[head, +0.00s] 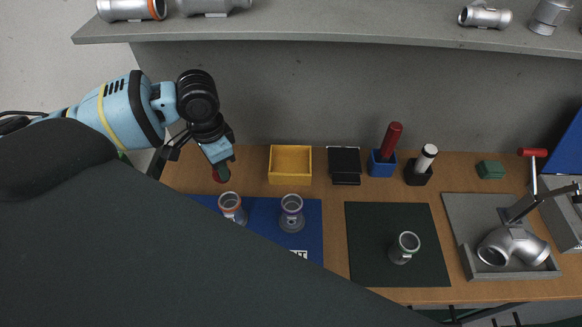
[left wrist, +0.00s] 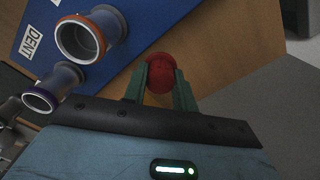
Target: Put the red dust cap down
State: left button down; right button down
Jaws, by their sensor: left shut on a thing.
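My left gripper (head: 221,170) is over the back left part of the bench, behind the blue mat (head: 313,222). In the left wrist view its two green fingers (left wrist: 161,88) are shut on the red dust cap (left wrist: 161,74), which is round and sits between the fingertips. In the head view the fingers hide most of the cap. The cap is over bare wood beside the blue mat; I cannot tell whether it touches the wood. My right gripper is not in view.
A yellow tray (head: 290,178) is right of my gripper. A dark mat (head: 360,240) holds another fitting (head: 404,246). A shelf (head: 330,32) overhangs the back.

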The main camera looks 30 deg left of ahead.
pick_arm(q)
jog(key=shift+a, duration=0.1)
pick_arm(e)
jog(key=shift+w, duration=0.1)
